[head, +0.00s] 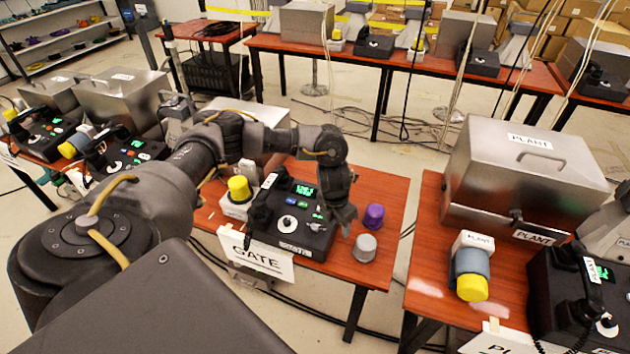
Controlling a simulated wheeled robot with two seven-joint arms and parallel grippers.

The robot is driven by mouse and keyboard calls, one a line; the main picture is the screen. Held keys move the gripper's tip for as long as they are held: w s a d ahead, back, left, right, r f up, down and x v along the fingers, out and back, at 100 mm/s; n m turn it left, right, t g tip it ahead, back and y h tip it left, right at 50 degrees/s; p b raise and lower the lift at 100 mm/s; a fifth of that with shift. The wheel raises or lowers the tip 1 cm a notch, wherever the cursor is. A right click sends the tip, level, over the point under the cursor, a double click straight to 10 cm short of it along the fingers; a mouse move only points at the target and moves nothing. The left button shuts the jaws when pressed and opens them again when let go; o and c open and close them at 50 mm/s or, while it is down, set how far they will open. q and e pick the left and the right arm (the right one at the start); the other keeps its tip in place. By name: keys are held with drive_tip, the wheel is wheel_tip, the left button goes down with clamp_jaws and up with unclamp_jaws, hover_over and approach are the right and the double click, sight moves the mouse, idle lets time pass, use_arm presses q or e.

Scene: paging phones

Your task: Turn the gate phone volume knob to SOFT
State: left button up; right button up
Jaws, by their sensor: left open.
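The gate phone (300,241) is a black box on a red-brown table, behind a white sign reading GATE (256,254). Its handset (262,208) lies along the left side. A lit green display and coloured buttons are on its top. A round white knob (289,224) is on the front left of the panel, and a smaller pale knob (315,226) is to its right. I cannot read their labels or settings. My left gripper (345,224) is open, pointing down at the right edge of the phone, right of both knobs. My right gripper is out of view.
A purple cap (374,216) and a grey cap (365,248) stand just right of my left gripper. A yellow-topped lamp (239,189) stands left of the phone. The PLANT table (428,275) with its metal box (522,175) is to the right, across a floor gap.

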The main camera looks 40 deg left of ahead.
use_arm(q)
drive_tip(key=m+y, duration=0.1)
drive_tip(key=y, duration=0.1)
approach(315, 227)
drive_tip(key=shift+g, duration=0.4)
drive_tip(key=f, duration=0.3)
drive_tip(key=f+p, duration=0.1)
drive_tip(key=f, duration=0.1)
drive_tip(key=w+a+f+p, duration=0.1)
drive_tip(key=f, duration=0.2)
drive_tip(key=shift+f, duration=0.35)
clamp_jaws()
